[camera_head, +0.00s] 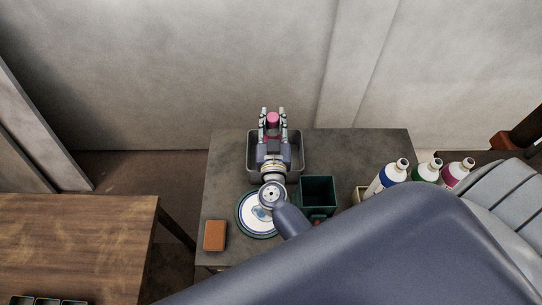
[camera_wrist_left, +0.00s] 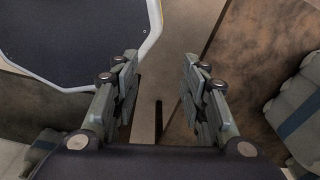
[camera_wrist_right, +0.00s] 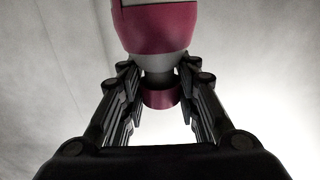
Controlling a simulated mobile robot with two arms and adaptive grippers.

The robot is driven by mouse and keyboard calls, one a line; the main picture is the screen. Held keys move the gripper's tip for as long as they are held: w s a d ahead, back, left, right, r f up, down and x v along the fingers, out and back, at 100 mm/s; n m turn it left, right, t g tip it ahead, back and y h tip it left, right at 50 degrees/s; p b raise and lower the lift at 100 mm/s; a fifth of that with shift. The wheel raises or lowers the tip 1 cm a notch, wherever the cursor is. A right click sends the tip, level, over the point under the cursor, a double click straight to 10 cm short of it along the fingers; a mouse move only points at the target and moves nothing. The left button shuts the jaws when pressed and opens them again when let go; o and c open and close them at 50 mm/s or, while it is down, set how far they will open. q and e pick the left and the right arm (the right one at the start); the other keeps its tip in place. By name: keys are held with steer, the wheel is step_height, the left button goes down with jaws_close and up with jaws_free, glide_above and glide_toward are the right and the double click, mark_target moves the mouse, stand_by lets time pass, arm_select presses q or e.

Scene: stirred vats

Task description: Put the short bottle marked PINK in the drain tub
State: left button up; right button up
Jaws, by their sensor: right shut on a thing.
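My right gripper (camera_head: 272,112) is shut on a bottle with a pink band (camera_wrist_right: 157,28), holding it around its narrow grey neck. In the right wrist view the pale body with the pink band is above the fingers and a dark pink ring (camera_wrist_right: 161,98) is below. In the head view a pink part of the bottle (camera_head: 272,119) shows between the fingers, over the grey metal tub (camera_head: 301,160), which looks like the drain tub. The gripper hides much of its inside. No lettering can be read. My left gripper (camera_wrist_left: 160,75) is open and empty.
A dark green open box (camera_head: 319,192) stands right of the tub. A round white plate (camera_head: 246,215) and a brown block (camera_head: 214,236) are at the front. Bottles with blue (camera_head: 385,178), green (camera_head: 430,172) and pink (camera_head: 457,172) labels stand at right. A wooden table (camera_head: 80,235) is at left.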

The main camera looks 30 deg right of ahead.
steer(key=shift+w+d+h, duration=0.3)
steer(key=shift+w+d, duration=0.35)
steer(key=shift+d, duration=0.05)
steer(key=shift+w+d+f, duration=0.1)
steer(key=shift+d+f, duration=0.05)
steer(key=shift+f, duration=0.2)
step_height(320, 180, down, 10)
steer(key=b, duration=1.2)
steer(key=shift+w+r, duration=0.1)
arm_select(q)
step_height(320, 180, down, 12)
steer(key=w, duration=0.1)
steer(key=shift+w+r, duration=0.15)
steer(key=shift+w, duration=0.05)
arm_select(e)
steer(key=shift+r, duration=0.1)
steer(key=o, duration=1.1)
steer(key=shift+c, duration=0.2)
